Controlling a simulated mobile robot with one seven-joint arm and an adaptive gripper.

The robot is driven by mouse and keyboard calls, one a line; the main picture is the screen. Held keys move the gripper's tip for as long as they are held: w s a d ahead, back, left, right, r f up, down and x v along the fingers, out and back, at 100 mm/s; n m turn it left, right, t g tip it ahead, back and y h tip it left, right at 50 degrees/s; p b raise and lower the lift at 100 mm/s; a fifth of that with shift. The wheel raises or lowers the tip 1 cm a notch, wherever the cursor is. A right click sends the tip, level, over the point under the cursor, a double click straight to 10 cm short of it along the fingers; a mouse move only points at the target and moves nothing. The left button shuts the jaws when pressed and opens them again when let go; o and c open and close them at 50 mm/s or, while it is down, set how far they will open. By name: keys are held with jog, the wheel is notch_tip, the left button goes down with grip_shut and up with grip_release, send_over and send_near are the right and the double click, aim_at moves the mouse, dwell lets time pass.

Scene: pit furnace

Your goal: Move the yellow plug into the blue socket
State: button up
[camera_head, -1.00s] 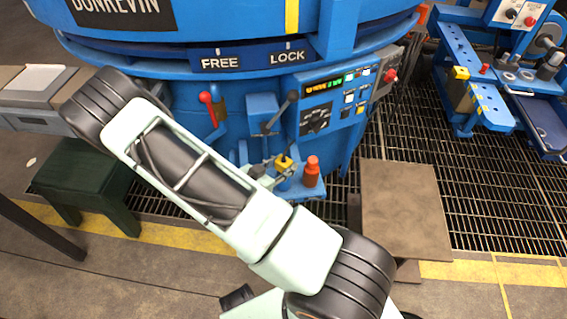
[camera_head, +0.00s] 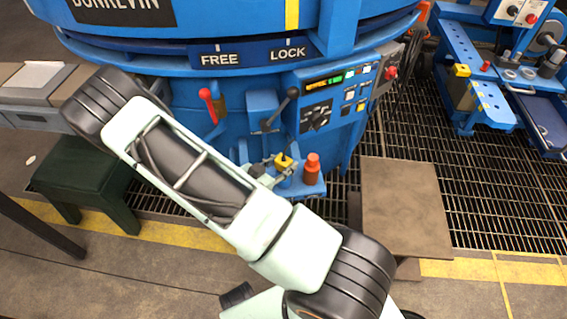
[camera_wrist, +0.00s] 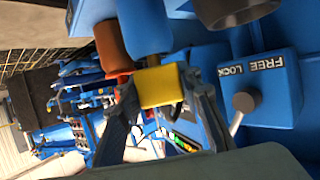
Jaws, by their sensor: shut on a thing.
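The yellow plug (camera_head: 283,160) is in front of the blue furnace, above its small front shelf. In the wrist view the yellow plug (camera_wrist: 160,86) sits between the two fingers of my gripper (camera_wrist: 162,92), which is shut on it. My gripper also shows small in the head view (camera_head: 273,170), partly hidden by my arm. A blue cylinder (camera_wrist: 145,27) beyond the plug in the wrist view may be the blue socket. I cannot tell whether the plug touches it.
An orange-red bottle-shaped thing (camera_head: 312,168) stands right beside the plug. A red-handled lever (camera_head: 208,105), a grey lever (camera_head: 278,113) and a control panel (camera_head: 337,100) are on the furnace close by. A green stool (camera_head: 85,175) stands at left, a brown plate (camera_head: 405,205) at right.

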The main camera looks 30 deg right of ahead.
jog(key=shift+f+b, duration=0.45)
jog(key=shift+f, duration=0.15)
dwell(0.5)
jog(key=o, duration=0.9)
jog(key=p+v, duration=0.4)
jog(key=v, duration=0.7)
jog(key=shift+p, duration=0.35)
jog(key=shift+r, duration=0.1)
